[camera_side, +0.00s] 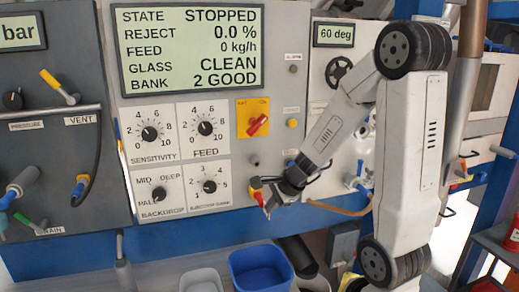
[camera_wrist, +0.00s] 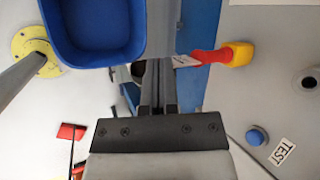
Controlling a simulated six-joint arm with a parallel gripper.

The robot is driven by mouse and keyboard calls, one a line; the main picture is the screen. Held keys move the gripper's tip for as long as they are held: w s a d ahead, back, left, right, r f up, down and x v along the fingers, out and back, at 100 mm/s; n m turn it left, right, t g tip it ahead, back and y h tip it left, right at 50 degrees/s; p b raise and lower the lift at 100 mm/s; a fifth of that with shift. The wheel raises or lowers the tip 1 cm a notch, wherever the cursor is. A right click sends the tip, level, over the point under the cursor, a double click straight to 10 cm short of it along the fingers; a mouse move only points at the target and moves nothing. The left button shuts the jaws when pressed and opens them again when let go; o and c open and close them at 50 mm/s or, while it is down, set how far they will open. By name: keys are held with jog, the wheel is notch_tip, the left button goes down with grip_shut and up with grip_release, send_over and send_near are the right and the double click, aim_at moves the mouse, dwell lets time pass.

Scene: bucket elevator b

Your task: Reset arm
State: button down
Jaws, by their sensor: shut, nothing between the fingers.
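My gripper (camera_side: 268,210) is in front of the grey control panel in the side view, below the dials and close to a red and yellow handle (camera_side: 256,192). Whether it touches the handle cannot be told from the side view. In the wrist view my gripper (camera_wrist: 158,106) shows dark fingers close together at the centre, with nothing held. The red and yellow handle (camera_wrist: 222,55) lies apart from them, up and to the right. My arm is bent, with the forearm sloping down and left to the gripper.
The display (camera_side: 188,47) reads STOPPED, CLEAN and 2 GOOD. A blue bin (camera_side: 261,270) and a grey bin (camera_side: 201,280) stand below the panel. The red switch on a yellow plate (camera_side: 254,117) is above the gripper. A blue button (camera_wrist: 257,136) sits beside a TEST label (camera_wrist: 283,151).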

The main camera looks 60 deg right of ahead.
jog(key=s+a+f+n+g, duration=0.1)
jog(key=a+n+g, duration=0.1)
jog(key=a+n, duration=0.6)
jog(key=a+f+n+g, duration=0.2)
jog(key=a+n, duration=0.7)
jog(key=n, duration=0.7)
jog(key=shift+s+f, duration=0.3)
jog(key=shift+s, duration=0.1)
jog(key=shift+a, duration=0.1)
dwell(0.4)
